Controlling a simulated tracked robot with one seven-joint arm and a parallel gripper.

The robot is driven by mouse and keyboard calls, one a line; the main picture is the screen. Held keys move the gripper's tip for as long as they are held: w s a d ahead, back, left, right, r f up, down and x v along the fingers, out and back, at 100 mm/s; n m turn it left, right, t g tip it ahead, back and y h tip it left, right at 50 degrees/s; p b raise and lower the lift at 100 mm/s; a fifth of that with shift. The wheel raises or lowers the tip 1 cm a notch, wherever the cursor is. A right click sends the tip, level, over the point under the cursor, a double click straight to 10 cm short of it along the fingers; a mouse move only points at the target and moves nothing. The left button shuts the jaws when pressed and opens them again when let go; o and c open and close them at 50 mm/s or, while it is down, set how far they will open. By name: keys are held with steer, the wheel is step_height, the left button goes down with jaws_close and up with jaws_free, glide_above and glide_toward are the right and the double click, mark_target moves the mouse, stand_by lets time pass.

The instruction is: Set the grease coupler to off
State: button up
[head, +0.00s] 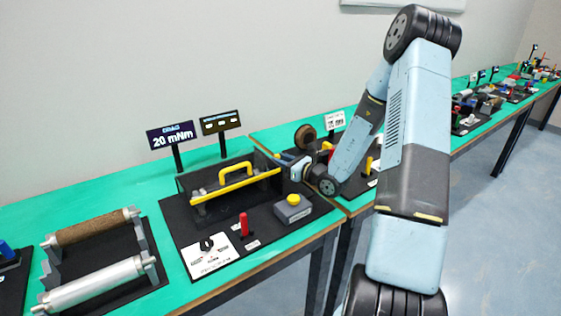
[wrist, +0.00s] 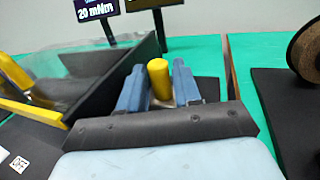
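My gripper (head: 281,158) is at the right end of the near conveyor station, by the dark box with a yellow handle. In the wrist view its two blue fingers (wrist: 160,88) stand on either side of an upright yellow knob (wrist: 159,80). The knob fills most of the gap between the fingertips. I cannot tell whether they press on it. The knob's lower part is hidden by my gripper. No readable label names the grease coupler, so I cannot tell whether this knob belongs to it.
The dark box (head: 215,195) with its yellow handle (head: 235,185) stands left of my gripper. A red lever (head: 244,224), a grey box with a yellow button (head: 293,200) and a 20 mNm display (head: 172,136) are near. A brown roll (wrist: 306,50) stands at the right.

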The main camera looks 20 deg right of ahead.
steer(key=shift+c, duration=0.2)
jaws_close()
stand_by(0.4)
